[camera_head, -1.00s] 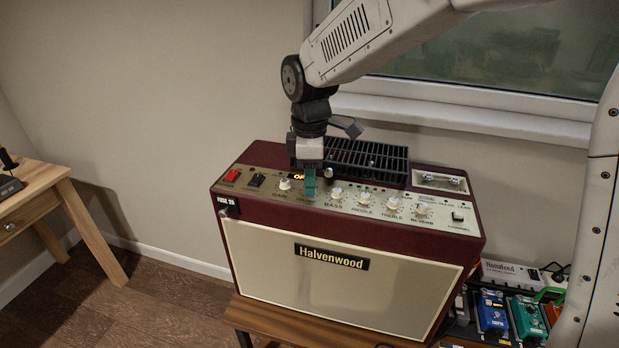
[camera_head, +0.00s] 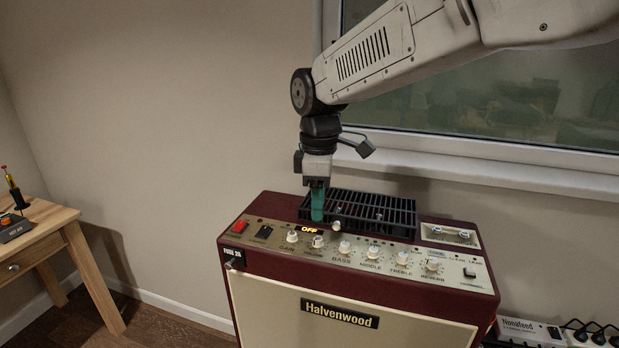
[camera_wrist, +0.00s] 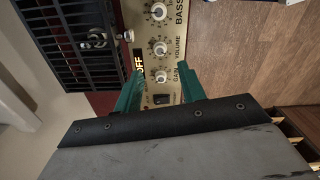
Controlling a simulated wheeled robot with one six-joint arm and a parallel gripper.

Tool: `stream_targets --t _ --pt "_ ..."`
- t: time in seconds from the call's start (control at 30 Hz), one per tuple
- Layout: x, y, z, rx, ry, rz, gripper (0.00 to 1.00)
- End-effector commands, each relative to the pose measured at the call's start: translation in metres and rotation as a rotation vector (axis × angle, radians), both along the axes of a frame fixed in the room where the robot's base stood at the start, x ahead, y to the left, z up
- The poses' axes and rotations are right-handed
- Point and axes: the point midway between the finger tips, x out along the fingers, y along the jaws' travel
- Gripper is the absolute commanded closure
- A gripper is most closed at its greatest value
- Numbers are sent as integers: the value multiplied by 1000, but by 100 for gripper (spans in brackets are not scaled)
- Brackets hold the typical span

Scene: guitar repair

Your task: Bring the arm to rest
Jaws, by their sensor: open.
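My gripper (camera_head: 317,203) has green fingers and points down above the top panel of the dark red Halvenwood amplifier (camera_head: 250,262). In the wrist view the two green fingers (camera_wrist: 156,92) stand apart with nothing held between them. Beyond them the amplifier's control panel (camera_wrist: 158,78) shows the gain knob (camera_wrist: 161,76), the volume knob (camera_wrist: 160,48) and a lit display reading OFF (camera_wrist: 138,60). In the head view the fingers are raised near the left end of the black grille (camera_head: 370,212). I cannot tell the exact gap above the panel.
A window with a white sill (camera_head: 480,168) is behind the amplifier. A wooden side table (camera_head: 50,232) with a small tool stand (camera_head: 14,226) is at the left. A white Nomafeed box (camera_head: 530,332) is at the lower right. The wall space left of the amplifier is clear.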

Motion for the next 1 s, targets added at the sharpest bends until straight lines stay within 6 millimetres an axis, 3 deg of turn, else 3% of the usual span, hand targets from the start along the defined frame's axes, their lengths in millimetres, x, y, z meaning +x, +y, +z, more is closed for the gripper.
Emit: stream_targets --t 0.17,0.47,0.7,0.9,1.0 --pt "-33 -20 -18 -37 57 -244 60" --pt "-119 -106 -7 -57 64 -745 60" --pt "-206 -176 -6 -31 27 -1145 60" --pt "-262 -210 -13 18 -26 -1341 60" --pt "-275 -219 -13 45 -56 -1379 60"
